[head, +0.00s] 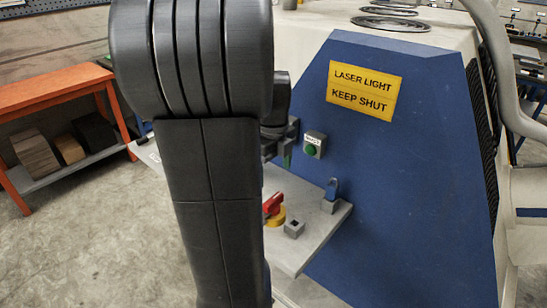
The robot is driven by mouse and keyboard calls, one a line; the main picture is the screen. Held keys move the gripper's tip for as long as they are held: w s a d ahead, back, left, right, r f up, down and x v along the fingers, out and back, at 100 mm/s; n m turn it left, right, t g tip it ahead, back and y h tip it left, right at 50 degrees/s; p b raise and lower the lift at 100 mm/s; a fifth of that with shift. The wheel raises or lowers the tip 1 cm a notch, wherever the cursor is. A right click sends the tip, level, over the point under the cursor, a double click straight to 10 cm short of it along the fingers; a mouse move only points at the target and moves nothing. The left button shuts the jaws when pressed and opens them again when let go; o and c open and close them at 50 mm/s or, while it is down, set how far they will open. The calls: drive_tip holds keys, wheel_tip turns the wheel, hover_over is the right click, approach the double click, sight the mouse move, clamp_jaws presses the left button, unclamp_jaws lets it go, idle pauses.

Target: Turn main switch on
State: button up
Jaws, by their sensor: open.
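The likely main switch is a rotary switch with a red handle (272,204) on a round yellow base (275,217). It sits on the grey sloped panel (311,252) at the front of the blue machine. My own arm hides its left part, and I cannot tell its setting. My gripper (284,156) shows only in part beyond my arm, above the red handle and left of the green button. It is open and appears apart from the switch. Nothing shows held in it.
A green push button (311,150) in a grey box is on the blue housing (408,180). A blue lever (332,189) and small grey block (294,228) stand on the panel. A yellow sign (364,91) is above. An orange bench (50,88) stands left; the floor between is clear.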

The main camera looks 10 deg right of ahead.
sight(273, 198)
wheel_tip(273, 198, up, 4)
drive_tip(key=shift+f, duration=0.1)
idle(0.4)
wheel_tip(273, 198, down, 14)
drive_tip(key=shift+r, duration=0.1)
idle(0.4)
